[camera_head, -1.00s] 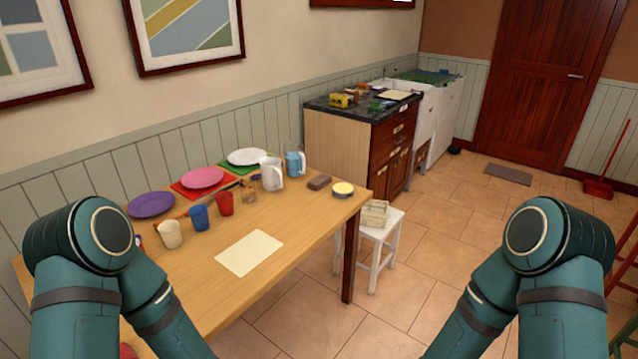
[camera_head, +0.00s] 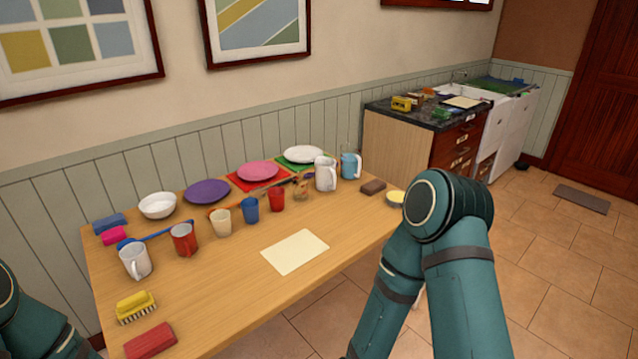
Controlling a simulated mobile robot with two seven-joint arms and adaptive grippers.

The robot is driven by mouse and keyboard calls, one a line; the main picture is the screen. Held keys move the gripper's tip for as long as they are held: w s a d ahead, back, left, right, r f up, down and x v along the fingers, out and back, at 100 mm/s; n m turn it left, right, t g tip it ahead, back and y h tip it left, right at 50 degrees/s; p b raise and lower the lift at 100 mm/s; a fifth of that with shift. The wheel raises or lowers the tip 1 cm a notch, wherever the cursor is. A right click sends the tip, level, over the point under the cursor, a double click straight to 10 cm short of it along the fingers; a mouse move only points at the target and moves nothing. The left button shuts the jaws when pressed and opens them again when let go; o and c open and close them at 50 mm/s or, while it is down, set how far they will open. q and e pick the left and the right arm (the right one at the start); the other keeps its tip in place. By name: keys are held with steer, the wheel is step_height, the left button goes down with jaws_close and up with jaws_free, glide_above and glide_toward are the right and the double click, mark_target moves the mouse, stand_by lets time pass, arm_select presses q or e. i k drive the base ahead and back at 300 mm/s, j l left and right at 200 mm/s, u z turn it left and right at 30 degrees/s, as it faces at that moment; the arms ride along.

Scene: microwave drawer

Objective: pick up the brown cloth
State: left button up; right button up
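A small brown block-like item (camera_head: 373,187) lies near the far right end of the wooden table (camera_head: 215,300); it may be the folded brown cloth, but I cannot tell its material. It lies between the blue pitcher and a round yellow-topped tin (camera_head: 396,198). A flat cream sheet (camera_head: 295,251) lies near the table's middle. Parts of my two arms show at the lower left and right, but neither gripper is in view. My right arm hides the table's right corner.
Cups, plates, a white bowl (camera_head: 157,205) and a white pitcher (camera_head: 326,174) stand along the table's back. A yellow brush (camera_head: 136,307) and red block (camera_head: 151,341) lie at the front left. A dark-topped cabinet (camera_head: 430,115) stands beyond; tiled floor is open at right.

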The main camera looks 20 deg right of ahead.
mark_target(376, 185)
steer(key=i+l+u, duration=0.15)
steer(key=l+u, duration=0.55)
steer(key=i+l+u, duration=0.1)
steer(key=l+u, duration=0.25)
steer(key=l, duration=0.75)
steer(key=l+u, duration=0.1)
steer(key=l, duration=0.85)
steer(key=l+u, duration=0.1)
steer(key=l, duration=0.85)
steer(key=k, duration=0.05)
